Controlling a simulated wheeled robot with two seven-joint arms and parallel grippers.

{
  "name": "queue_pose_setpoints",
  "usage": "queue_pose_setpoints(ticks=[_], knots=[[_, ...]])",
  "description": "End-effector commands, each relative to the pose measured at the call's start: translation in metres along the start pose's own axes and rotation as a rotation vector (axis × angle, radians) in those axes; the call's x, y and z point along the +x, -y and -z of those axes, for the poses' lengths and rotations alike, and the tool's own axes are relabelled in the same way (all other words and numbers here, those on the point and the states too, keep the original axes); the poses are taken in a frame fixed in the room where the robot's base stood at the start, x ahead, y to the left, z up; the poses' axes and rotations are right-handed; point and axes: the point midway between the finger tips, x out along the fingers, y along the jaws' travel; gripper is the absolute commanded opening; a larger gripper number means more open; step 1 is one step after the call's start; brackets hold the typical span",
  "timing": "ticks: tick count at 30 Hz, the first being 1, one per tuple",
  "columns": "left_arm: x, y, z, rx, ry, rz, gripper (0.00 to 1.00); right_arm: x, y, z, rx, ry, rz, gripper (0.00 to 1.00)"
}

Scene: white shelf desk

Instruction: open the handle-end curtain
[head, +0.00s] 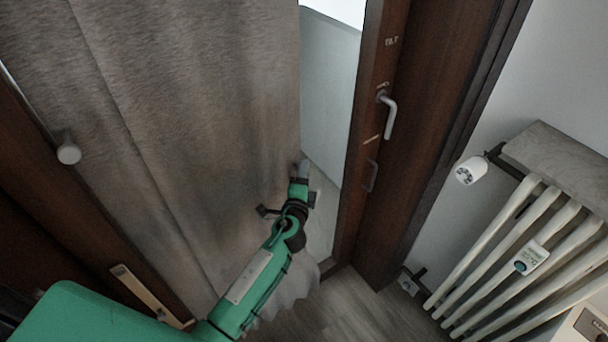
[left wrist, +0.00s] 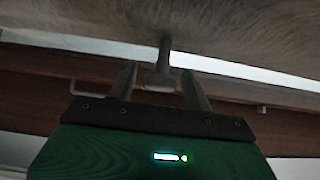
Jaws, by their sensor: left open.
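A grey-brown curtain (head: 185,110) hangs across the left and middle of the head view, its right edge beside an opening. My left gripper (head: 303,168) is at that edge, low down. In the left wrist view my left gripper (left wrist: 158,84) is open, its two fingers pointing at the curtain (left wrist: 235,30). A small grey peg-like handle (left wrist: 163,66) with a wider end stands out from the curtain, between the fingers in the picture. I cannot tell whether a finger touches it. In the head view the gripper hides it. My right gripper is not in view.
A dark wooden door frame (head: 400,150) with a metal handle (head: 388,112) stands right of the opening. A white radiator (head: 510,250) is at the lower right. A round pale knob (head: 68,153) is at the left. Wooden floor (head: 345,310) shows below.

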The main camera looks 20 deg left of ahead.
Motion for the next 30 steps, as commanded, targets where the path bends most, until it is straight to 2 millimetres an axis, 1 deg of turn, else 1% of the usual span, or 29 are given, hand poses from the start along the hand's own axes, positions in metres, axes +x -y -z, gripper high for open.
queue_pose_setpoints(ticks=[7, 11, 12, 15, 20, 23, 27, 30], knots=[[0.001, 0.000, 0.000, 0.000, 0.000, 0.000, 0.50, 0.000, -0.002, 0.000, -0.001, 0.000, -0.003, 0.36], [0.000, 0.000, 0.000, 0.000, 0.000, 0.000, 0.25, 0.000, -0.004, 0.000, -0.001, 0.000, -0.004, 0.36], [0.000, 0.000, 0.000, 0.000, 0.000, 0.000, 0.17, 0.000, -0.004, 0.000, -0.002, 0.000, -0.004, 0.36], [0.000, 0.000, 0.000, 0.000, 0.000, 0.000, 0.00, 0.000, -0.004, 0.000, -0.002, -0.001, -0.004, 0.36], [-0.003, -0.001, -0.003, 0.000, 0.001, 0.000, 0.00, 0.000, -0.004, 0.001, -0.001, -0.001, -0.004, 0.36], [-0.013, -0.002, -0.014, 0.001, 0.002, -0.002, 0.00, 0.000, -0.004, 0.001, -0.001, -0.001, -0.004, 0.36], [-0.034, -0.003, -0.034, 0.002, 0.002, -0.003, 0.00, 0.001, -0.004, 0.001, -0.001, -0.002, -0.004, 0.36], [-0.045, -0.002, -0.046, 0.000, 0.002, -0.002, 0.00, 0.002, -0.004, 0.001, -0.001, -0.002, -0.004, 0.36]])
